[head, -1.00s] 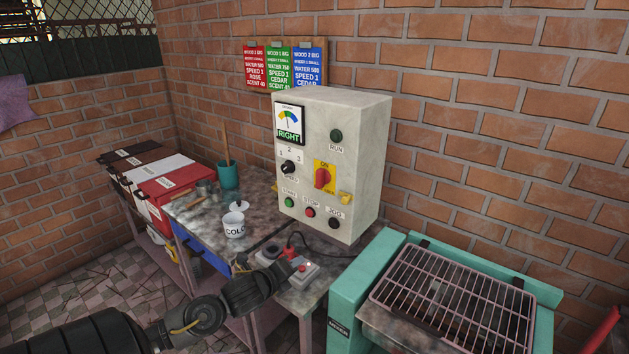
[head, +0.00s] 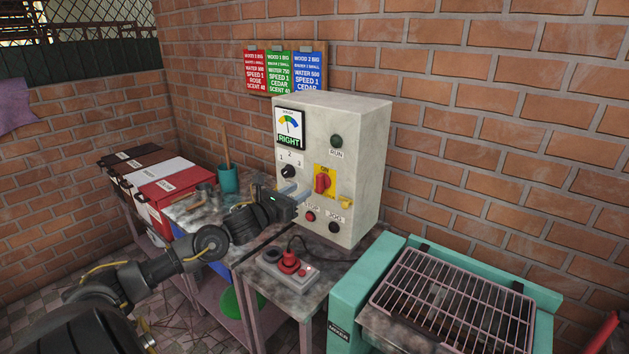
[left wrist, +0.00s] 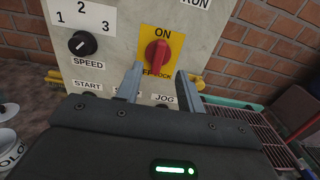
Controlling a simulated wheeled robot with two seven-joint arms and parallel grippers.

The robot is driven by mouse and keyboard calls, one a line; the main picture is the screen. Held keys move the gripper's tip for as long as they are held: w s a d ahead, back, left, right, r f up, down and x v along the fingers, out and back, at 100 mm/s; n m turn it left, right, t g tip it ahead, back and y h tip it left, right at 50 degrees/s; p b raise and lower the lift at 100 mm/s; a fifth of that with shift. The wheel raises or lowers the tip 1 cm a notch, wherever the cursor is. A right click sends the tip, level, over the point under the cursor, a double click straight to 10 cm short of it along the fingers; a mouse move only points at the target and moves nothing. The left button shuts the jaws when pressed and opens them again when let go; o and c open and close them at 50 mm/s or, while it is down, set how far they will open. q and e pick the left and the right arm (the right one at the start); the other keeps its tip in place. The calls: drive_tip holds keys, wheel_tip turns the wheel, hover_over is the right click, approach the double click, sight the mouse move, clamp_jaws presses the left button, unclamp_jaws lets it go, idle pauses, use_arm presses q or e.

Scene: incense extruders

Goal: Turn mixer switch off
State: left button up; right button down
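The mixer switch is a red rotary knob (head: 322,183) on a yellow plate marked ON, on the front of the grey control box (head: 360,130). In the left wrist view the red knob (left wrist: 157,55) shows with its handle upright, under the word ON. My left gripper (head: 292,193) is in front of the box, left of and slightly below the knob. In the left wrist view its two fingers (left wrist: 158,85) are apart with nothing between them. They point at the panel below the knob, and no contact shows. My right gripper is out of view.
A black speed knob (left wrist: 82,44) is left of the switch. A red stop button (head: 310,216) and a jog button (head: 333,227) are below. A red-button control (head: 288,262) lies on the table. A teal grill (head: 450,300) stands at right.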

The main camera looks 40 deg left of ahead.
sight(317, 180)
use_arm(q)
drive_tip(key=w+p, duration=0.2)
drive_tip(key=w, duration=0.5)
drive_tip(key=shift+a+r, duration=0.1)
drive_tip(key=shift+r, duration=0.05)
drive_tip(key=shift+w+p, duration=0.4)
drive_tip(key=shift+w, duration=0.2)
drive_tip(key=shift+f, duration=0.2)
drive_tip(key=shift+c, duration=0.5)
clamp_jaws()
